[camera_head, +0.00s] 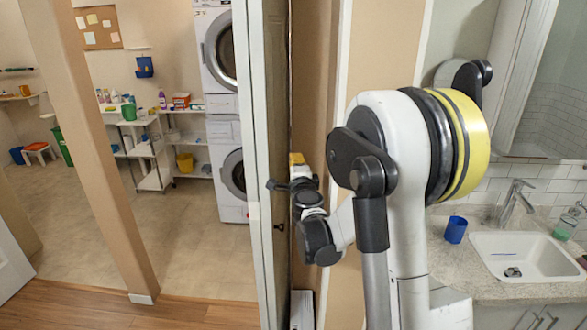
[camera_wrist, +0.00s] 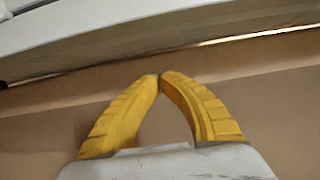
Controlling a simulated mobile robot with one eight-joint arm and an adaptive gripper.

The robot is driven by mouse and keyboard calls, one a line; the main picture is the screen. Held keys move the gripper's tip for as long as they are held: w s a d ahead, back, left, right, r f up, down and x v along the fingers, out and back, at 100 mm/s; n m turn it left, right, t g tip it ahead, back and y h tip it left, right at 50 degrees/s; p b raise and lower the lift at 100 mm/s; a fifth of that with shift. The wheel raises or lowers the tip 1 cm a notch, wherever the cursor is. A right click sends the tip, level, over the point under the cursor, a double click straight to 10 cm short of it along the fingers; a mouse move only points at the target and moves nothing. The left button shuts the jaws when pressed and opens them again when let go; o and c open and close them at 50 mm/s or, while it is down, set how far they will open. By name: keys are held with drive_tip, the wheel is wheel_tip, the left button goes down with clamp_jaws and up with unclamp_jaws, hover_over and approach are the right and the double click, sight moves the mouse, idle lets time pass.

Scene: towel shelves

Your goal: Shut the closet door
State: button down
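The closet door (camera_head: 272,150) is a tall, narrow-looking panel seen nearly edge-on in the head view, with a small dark handle (camera_head: 279,227) low on it. My gripper (camera_head: 297,159) is just right of the door, on the side of the beige closet wall, partly hidden by my wrist. In the wrist view its two yellow fingers (camera_wrist: 161,76) meet at the tips with nothing seen between them. A pale grey-white panel (camera_wrist: 130,30), perhaps the door, crosses the top of that view beyond the fingertips. I cannot tell whether the fingers touch the door.
A beige wall post (camera_head: 90,150) stands at the left. Behind it are stacked washing machines (camera_head: 222,110) and white shelves (camera_head: 150,150). Wooden floor (camera_head: 190,312) is clear at the lower left. A counter with a sink (camera_head: 530,262) and blue cup (camera_head: 455,229) is at the right.

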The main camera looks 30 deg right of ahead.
drive_tip(key=shift+w+a+b, duration=0.1)
drive_tip(key=shift+w+a, duration=0.2)
drive_tip(key=shift+w, duration=0.65)
drive_tip(key=shift+w+a+b, duration=0.1)
drive_tip(key=shift+w+a, duration=0.2)
drive_tip(key=shift+w, duration=0.6)
drive_tip(key=shift+w+a+b, duration=0.1)
drive_tip(key=shift+w+a, duration=0.2)
drive_tip(key=shift+w, duration=0.65)
